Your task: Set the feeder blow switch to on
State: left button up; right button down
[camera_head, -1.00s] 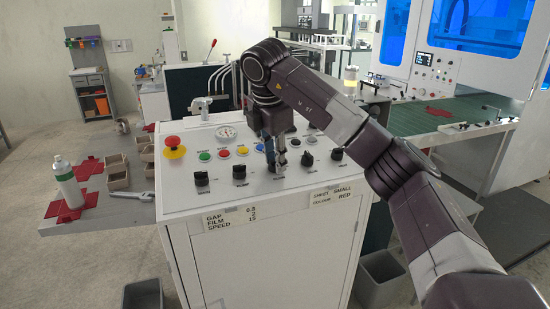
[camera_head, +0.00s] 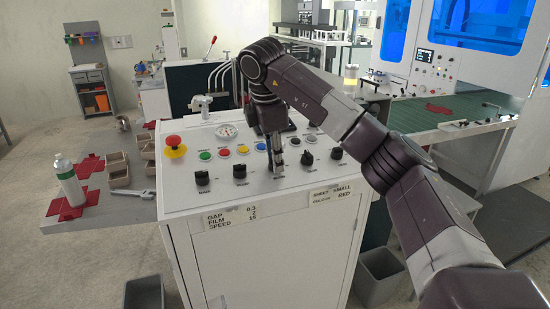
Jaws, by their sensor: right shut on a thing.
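The control panel (camera_head: 215,187) is a white sloped console with a front row of black rotary switches. My right gripper (camera_head: 278,170) points down onto the panel and is shut on a black rotary switch in the middle of that row. The gripper hides most of this switch, and its setting cannot be made out. Other black switches (camera_head: 203,178) and (camera_head: 240,171) sit to the left, and more (camera_head: 307,158) and (camera_head: 336,153) to the right. Their labels are too small to read, so I cannot tell which is the feeder blow switch. My left gripper is not in view.
A red emergency button (camera_head: 174,142) and coloured push buttons (camera_head: 223,153) line the panel behind the switches. A gauge (camera_head: 226,131) stands behind them. A bottle (camera_head: 68,182) and small trays (camera_head: 118,172) are on the grey table at left. Grey bins stand on the floor.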

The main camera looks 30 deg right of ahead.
jog(key=c, duration=1.7)
grip_release()
jog(key=shift+o, duration=0.2)
jog(key=v, duration=1.2)
